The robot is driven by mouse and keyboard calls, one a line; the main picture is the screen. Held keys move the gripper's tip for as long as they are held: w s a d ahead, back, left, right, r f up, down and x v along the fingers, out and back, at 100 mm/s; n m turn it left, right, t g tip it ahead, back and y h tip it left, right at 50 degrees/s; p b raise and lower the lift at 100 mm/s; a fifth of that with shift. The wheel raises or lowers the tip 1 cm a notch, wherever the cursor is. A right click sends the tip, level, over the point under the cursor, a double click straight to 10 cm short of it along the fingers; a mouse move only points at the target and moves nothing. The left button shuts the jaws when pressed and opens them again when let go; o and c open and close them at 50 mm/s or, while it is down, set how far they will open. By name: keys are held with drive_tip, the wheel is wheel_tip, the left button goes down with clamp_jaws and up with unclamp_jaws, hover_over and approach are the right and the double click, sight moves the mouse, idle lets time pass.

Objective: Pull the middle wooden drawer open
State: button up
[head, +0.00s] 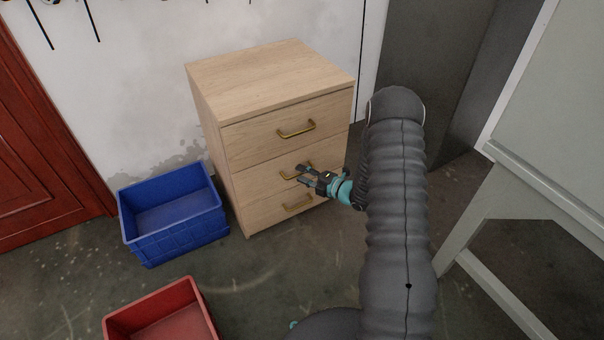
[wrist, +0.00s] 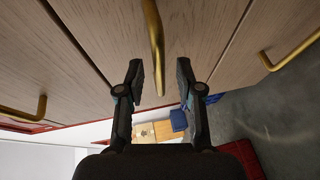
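The wooden drawer cabinet (head: 222,110) has three drawers with brass handles. The middle drawer (head: 250,180) looks flush with the others, so it is shut. Its brass handle (head: 286,174) is partly hidden by my gripper (head: 302,175). In the wrist view, the handle (wrist: 154,35) runs into the gap between the fingertips of my gripper (wrist: 158,68). The two fingers are apart, with visible space on both sides of the handle; neither clearly touches it.
The top drawer handle (head: 296,129) and bottom drawer handle (head: 297,203) lie above and below. A blue bin (head: 180,240) stands left of the cabinet, and a red bin (head: 150,300) is nearer. A pale metal frame (head: 475,215) stands at right. Floor before the cabinet is clear.

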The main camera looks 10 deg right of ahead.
drive_tip(key=shift+w+a+f, duration=0.1)
drive_tip(key=shift+w+a, duration=0.4)
drive_tip(key=shift+w, duration=0.05)
clamp_jaws()
